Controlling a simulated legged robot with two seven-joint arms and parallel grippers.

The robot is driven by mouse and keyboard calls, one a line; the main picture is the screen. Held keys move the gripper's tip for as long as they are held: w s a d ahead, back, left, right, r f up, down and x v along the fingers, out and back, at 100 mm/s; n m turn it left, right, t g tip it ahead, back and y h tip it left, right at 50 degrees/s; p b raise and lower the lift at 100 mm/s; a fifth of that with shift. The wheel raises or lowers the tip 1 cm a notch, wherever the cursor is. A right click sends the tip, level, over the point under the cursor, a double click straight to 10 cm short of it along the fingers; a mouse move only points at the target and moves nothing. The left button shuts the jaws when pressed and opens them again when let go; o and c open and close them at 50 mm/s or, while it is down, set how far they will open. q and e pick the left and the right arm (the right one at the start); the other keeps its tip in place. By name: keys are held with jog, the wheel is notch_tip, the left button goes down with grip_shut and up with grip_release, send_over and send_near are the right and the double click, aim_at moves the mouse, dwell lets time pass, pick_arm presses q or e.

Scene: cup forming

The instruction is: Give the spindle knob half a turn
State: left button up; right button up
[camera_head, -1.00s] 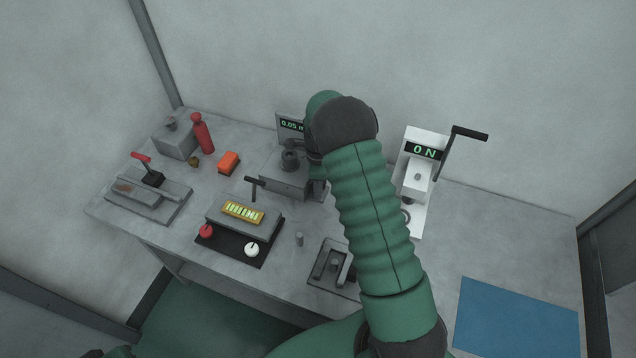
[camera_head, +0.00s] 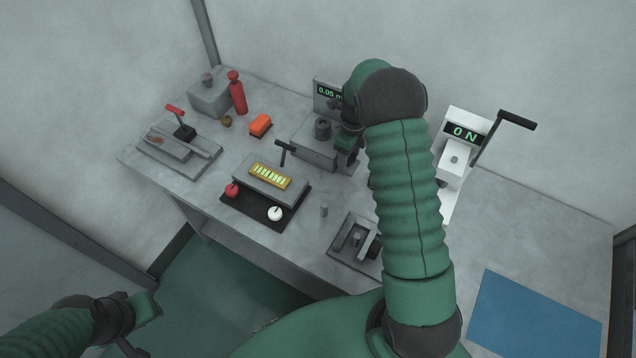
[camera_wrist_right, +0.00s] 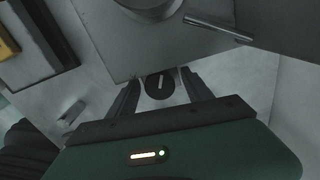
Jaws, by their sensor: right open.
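A dark knob with a pale line (camera_wrist_right: 159,84), which looks like the spindle knob, sits at the edge of a grey block in the right wrist view. My right gripper (camera_wrist_right: 160,95) is open, with one finger on each side of the knob and visible gaps. In the head view my right gripper (camera_head: 345,158) is at the right side of the grey spindle unit (camera_head: 312,152); the knob is hidden there by my arm. My left gripper (camera_head: 132,328) is low at the left, away from the bench; its jaw state is unclear.
A display reading about 0.05 (camera_head: 328,92) stands behind the unit. A white press (camera_head: 455,158) with a lever and "0 N" display is to the right. A gold-topped fixture (camera_head: 270,176), a small pin (camera_head: 324,209) and a grey fixture (camera_head: 352,240) lie in front. A blue mat (camera_head: 535,315) is at right.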

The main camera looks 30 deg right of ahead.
notch_tip(320, 180, up, 17)
jog(key=p, duration=0.1)
jog(key=s+a+r+n+t+p, duration=0.1)
jog(key=s+a+n+p, duration=0.3)
jog(key=a+n, duration=0.6)
jog(key=s+a+r+n+t+p, duration=0.1)
jog(key=s+a+n+p, duration=0.4)
jog(key=n, duration=1.4)
jog(key=s+a, duration=0.4)
jog(key=a, duration=0.2)
jog(key=shift+s+r, duration=0.15)
jog(key=shift+r, duration=0.2)
